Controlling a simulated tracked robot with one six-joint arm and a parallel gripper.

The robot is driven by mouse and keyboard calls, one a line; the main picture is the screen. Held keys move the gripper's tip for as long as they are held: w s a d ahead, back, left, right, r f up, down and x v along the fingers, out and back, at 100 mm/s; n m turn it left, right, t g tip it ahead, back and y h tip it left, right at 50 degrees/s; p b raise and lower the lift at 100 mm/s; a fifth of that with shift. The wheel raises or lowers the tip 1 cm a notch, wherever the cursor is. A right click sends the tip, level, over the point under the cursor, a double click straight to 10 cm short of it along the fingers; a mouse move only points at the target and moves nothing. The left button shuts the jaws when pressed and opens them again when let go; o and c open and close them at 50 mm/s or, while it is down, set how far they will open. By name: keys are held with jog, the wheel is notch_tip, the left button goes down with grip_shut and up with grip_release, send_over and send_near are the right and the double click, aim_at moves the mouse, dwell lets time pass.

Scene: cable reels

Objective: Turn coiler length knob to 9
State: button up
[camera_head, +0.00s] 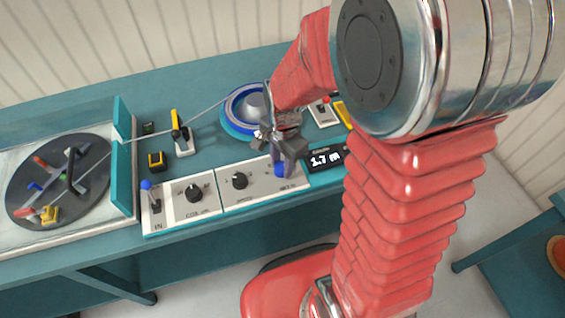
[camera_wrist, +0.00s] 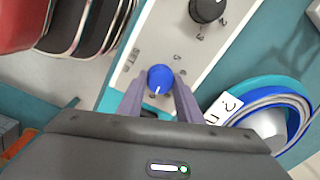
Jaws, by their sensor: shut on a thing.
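The blue knob (camera_wrist: 160,78) sits on a pale panel in the wrist view, with a white pointer line aimed towards the bottom of that picture. It also shows in the head view (camera_head: 280,171) at the right end of the panel. Small numerals surround it, but I cannot read them surely. My gripper (camera_wrist: 160,90) is shut on it, one finger at each side; in the head view my gripper (camera_head: 282,158) comes down from above. A dark display (camera_head: 325,159) right of the panel reads about 1.7 m.
Two black knobs (camera_head: 239,180) (camera_head: 194,194) and a blue-tipped lever (camera_head: 147,186) stand left along the panel. A blue-rimmed reel (camera_head: 240,105) lies behind my gripper. A cable runs left to a dark coiling disc (camera_head: 80,195). A yellow-handled lever (camera_head: 176,125) stands behind the panel.

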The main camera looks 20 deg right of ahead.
jog(key=o, duration=1)
jog(key=shift+o, duration=0.2)
notch_tip(320, 180, up, 14)
jog(key=shift+s, duration=0.25)
jog(key=shift+d+f, duration=0.1)
dwell(0.4)
jog(key=s+r+n+t, duration=0.5)
jog(key=s+r+n, duration=0.2)
jog(key=s+n, duration=0.4)
jog(key=shift+r+n, duration=0.4)
jog(key=shift+n, duration=0.9)
